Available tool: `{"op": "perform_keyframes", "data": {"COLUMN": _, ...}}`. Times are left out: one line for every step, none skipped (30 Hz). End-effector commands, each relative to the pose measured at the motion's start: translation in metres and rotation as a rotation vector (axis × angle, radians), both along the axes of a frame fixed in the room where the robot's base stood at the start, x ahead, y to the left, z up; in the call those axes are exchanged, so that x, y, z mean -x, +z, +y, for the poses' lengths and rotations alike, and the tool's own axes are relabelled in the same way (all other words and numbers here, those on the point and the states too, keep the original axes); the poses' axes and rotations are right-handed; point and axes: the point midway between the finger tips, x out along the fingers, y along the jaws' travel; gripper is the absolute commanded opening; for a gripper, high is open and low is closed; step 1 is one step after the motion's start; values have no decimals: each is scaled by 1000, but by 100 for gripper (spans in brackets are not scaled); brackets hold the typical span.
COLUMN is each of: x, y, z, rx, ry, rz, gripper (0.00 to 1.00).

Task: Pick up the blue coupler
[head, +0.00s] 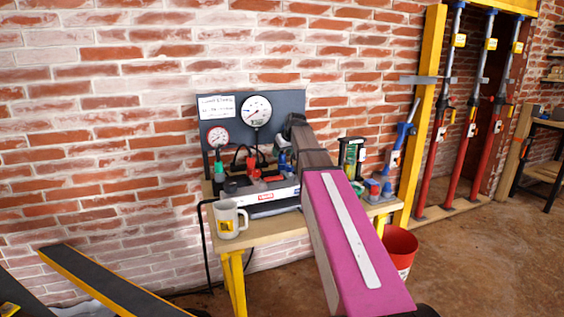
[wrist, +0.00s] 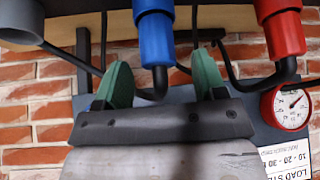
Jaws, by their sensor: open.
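The blue coupler (wrist: 156,38) hangs at the top middle of the wrist view, with a dark hose bending from its end. It also shows small in the head view (head: 285,160), partly hidden by my arm. My gripper (wrist: 164,62) is open, with two green fingertips apart in the wrist view. I cannot tell how far the coupler is in depth, and no contact shows. In the head view my arm hides the fingers.
A red coupler (wrist: 281,28) is right of the blue one in the wrist view. A grey cylindrical part (wrist: 20,22) is at upper left. A dark gauge panel (head: 285,103) stands behind the bench (head: 262,232). A mug (head: 228,220) sits at the bench's front left.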

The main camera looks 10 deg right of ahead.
Motion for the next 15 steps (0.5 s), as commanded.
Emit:
{"op": "perform_keyframes", "data": {"x": -6, "y": -8, "z": 2, "rx": 0, "ry": 1, "rz": 3, "gripper": 64}}
{"op": "perform_keyframes", "data": {"x": -8, "y": -12, "z": 3, "rx": 0, "ry": 1, "rz": 3, "gripper": 64}}
{"op": "perform_keyframes", "data": {"x": -11, "y": -16, "z": 4, "rx": 0, "ry": 1, "rz": 2, "gripper": 64}}
{"op": "perform_keyframes", "data": {"x": -12, "y": -19, "z": 5, "rx": 0, "ry": 0, "rz": 1, "gripper": 64}}
{"op": "perform_keyframes", "data": {"x": -14, "y": -21, "z": 5, "rx": 0, "ry": 0, "rz": 1, "gripper": 64}}
{"op": "perform_keyframes", "data": {"x": -15, "y": -23, "z": 6, "rx": 0, "ry": 0, "rz": 1, "gripper": 64}}
{"op": "perform_keyframes", "data": {"x": -15, "y": -25, "z": 6, "rx": 0, "ry": 0, "rz": 1, "gripper": 64}}
{"op": "perform_keyframes", "data": {"x": -15, "y": -25, "z": 6, "rx": 0, "ry": -1, "rz": 1, "gripper": 64}}
{"op": "perform_keyframes", "data": {"x": -15, "y": -25, "z": 6, "rx": 0, "ry": -1, "rz": 1, "gripper": 64}}
{"op": "perform_keyframes", "data": {"x": -15, "y": -25, "z": 6, "rx": 0, "ry": -1, "rz": 1, "gripper": 64}}
{"op": "perform_keyframes", "data": {"x": -15, "y": -25, "z": 6, "rx": 0, "ry": -1, "rz": 1, "gripper": 64}}
{"op": "perform_keyframes", "data": {"x": -15, "y": -25, "z": 6, "rx": 0, "ry": 0, "rz": 1, "gripper": 64}}
{"op": "perform_keyframes", "data": {"x": -15, "y": -25, "z": 6, "rx": 0, "ry": 0, "rz": 1, "gripper": 64}}
{"op": "perform_keyframes", "data": {"x": -15, "y": -25, "z": 6, "rx": 0, "ry": 0, "rz": 1, "gripper": 55}}
{"op": "perform_keyframes", "data": {"x": -15, "y": -25, "z": 6, "rx": 0, "ry": 0, "rz": 1, "gripper": 42}}
